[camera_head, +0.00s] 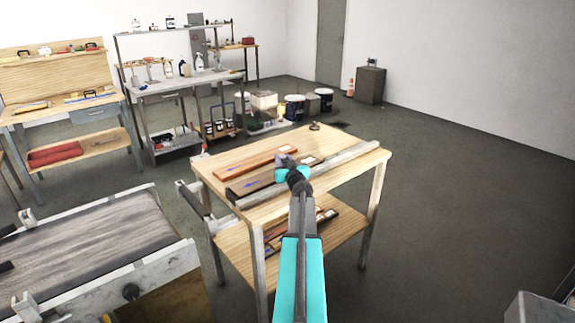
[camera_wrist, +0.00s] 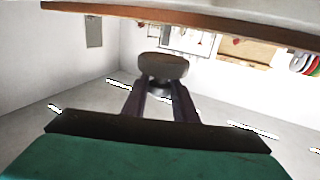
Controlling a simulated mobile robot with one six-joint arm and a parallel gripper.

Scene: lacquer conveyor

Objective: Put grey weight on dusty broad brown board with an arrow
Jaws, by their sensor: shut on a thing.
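My gripper (camera_wrist: 160,95) is shut on the grey weight (camera_wrist: 163,66), a rounded grey piece held between its fingertips in the wrist view. In the head view the weight (camera_head: 284,160) is small and partly merged with my gripper (camera_head: 290,167), above the wooden table. A dull dark brown board (camera_head: 248,184) with a blue arrow lies on the table, partly hidden by my arm. An orange-brown board (camera_head: 238,164) with a blue arrow lies behind it. I cannot tell whether the weight touches either board.
A long grey bar (camera_head: 345,159) lies along the front of the wooden table (camera_head: 300,210). A small dark object (camera_head: 315,126) stands at its back edge. More boards lie on the lower shelf (camera_head: 335,255). A conveyor (camera_head: 90,245) is at the left.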

